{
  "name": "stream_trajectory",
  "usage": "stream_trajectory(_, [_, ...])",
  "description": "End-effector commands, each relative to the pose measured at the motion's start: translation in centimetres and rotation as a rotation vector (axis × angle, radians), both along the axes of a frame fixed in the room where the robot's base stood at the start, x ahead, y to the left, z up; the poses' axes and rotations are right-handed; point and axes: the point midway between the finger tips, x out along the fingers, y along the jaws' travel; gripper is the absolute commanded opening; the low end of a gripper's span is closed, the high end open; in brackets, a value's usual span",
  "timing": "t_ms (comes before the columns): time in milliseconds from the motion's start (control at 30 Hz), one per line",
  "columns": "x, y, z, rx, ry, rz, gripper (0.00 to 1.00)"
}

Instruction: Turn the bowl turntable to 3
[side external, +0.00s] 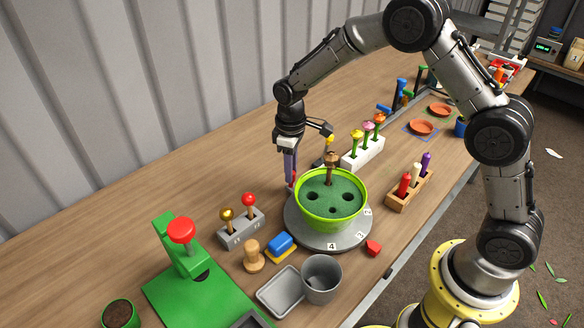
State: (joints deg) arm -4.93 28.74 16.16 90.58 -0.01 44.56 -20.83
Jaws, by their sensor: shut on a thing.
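The bowl turntable (300,233) is a round grey disc with number labels on its rim. The 4 faces the front, the 3 is at the front right and the 2 is at the right. A red wedge marker (373,248) lies on the table just outside the rim, roughly in line with the 3. A lime green bowl (332,223) with a dark green, holed insert stands on the disc. A brown-topped stem (331,165) stands upright in it. My gripper (291,183) points down at the disc's back left edge, shut on a small red peg, mostly hidden by the fingers.
A grey block with gold and red knobs (241,228), a wooden peg (253,257), a blue and yellow block (281,246) and a grey cup (321,279) stand close at the front left. A wooden rack (409,190) is at the right, a white flower holder (362,153) behind.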

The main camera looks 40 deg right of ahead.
Motion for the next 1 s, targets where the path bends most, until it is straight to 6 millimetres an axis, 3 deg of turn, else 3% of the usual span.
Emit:
stream_trajectory(300, [0.2, 0.0, 0.2, 0.001, -0.006, 0.0, 0.0])
stream_trajectory(333, [0.2, 0.0, 0.2, 0.001, -0.006, 0.0, 0.34])
stream_trajectory(467, [0.1, 0.0, 0.2, 0.001, -0.005, 0.0, 0.58])
stream_trajectory(800, [0.1, 0.0, 0.2, 0.0, -0.002, 0.0, 0.59])
stream_trajectory(1000, [0.1, 0.0, 2.6, 0.001, -0.006, 0.0, 0.59])
